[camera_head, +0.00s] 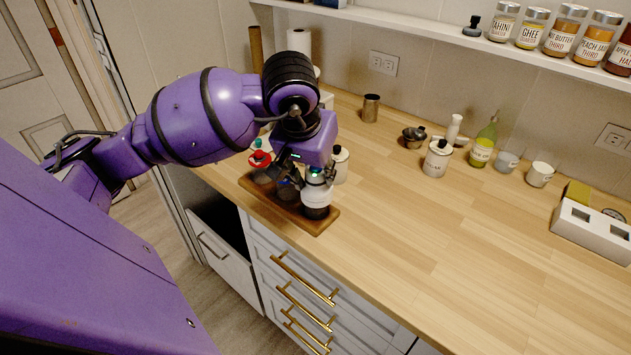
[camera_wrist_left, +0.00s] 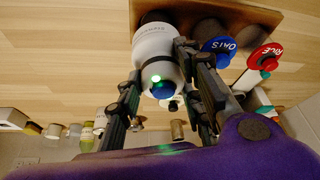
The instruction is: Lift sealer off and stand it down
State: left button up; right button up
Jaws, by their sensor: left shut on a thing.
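The sealer (camera_head: 317,196) looks like a white bottle-shaped tool with a black base and dark blue top. In the head view it is upright at the front right end of a wooden board (camera_head: 314,226); I cannot tell whether its base touches the board. My left gripper (camera_head: 316,174) is shut on it from above. In the left wrist view the white sealer body (camera_wrist_left: 158,50) is between the two black fingers of the gripper (camera_wrist_left: 160,88). My right gripper is not in view.
A blue-topped tool (camera_wrist_left: 220,46) and a red-topped tool (camera_wrist_left: 264,56) stand on the board beside the sealer. A white canister (camera_head: 340,164) stands close behind. Another canister (camera_head: 437,159) is further right. The counter (camera_head: 415,225) right of the board is clear.

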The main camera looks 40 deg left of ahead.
pick_arm(q)
jog(key=shift+w+r, duration=0.1)
jog(key=shift+r, duration=0.55)
jog(key=s+d+r+p, duration=0.6)
jog(key=s+d+r, duration=0.1)
jog(key=s+r, duration=0.5)
jog(key=shift+d, duration=0.25)
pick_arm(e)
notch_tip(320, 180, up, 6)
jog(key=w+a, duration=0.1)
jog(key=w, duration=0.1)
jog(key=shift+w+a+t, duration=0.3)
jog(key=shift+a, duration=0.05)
pick_arm(q)
jog(key=shift+r, duration=0.15)
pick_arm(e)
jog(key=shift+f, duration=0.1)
pick_arm(q)
jog(key=shift+r, duration=1.2)
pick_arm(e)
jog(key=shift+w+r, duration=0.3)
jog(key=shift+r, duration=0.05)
